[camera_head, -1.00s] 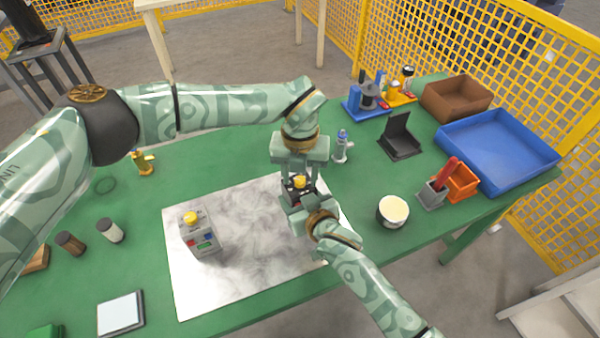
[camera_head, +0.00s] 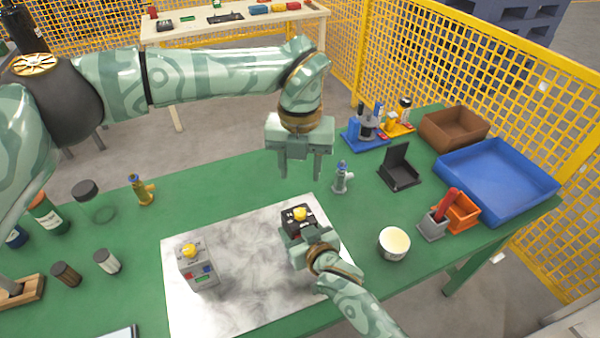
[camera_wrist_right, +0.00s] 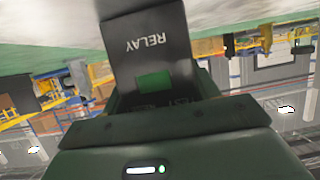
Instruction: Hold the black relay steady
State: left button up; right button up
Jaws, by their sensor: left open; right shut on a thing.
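The black relay (camera_head: 291,224) stands on the pale marbled sheet (camera_head: 235,300), a yellow knob (camera_head: 300,213) on its top. My right gripper (camera_head: 307,238) is shut on its near side. In the right wrist view the relay (camera_wrist_right: 148,62) fills the middle, with the word RELAY and a green patch, between the jaws of my right gripper (camera_wrist_right: 165,115). My left gripper (camera_head: 304,176) is open and empty, pointing down above and behind the relay, apart from it. The relay's lower near side is hidden by my right gripper.
A grey device (camera_head: 198,270) with a yellow knob stands left on the sheet. A cream-filled bowl (camera_head: 394,243), a grey-blue bottle (camera_head: 341,178), a black stand (camera_head: 399,170) and a blue tray (camera_head: 497,177) are to the right. Green table between is clear.

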jog(key=o, duration=1.3)
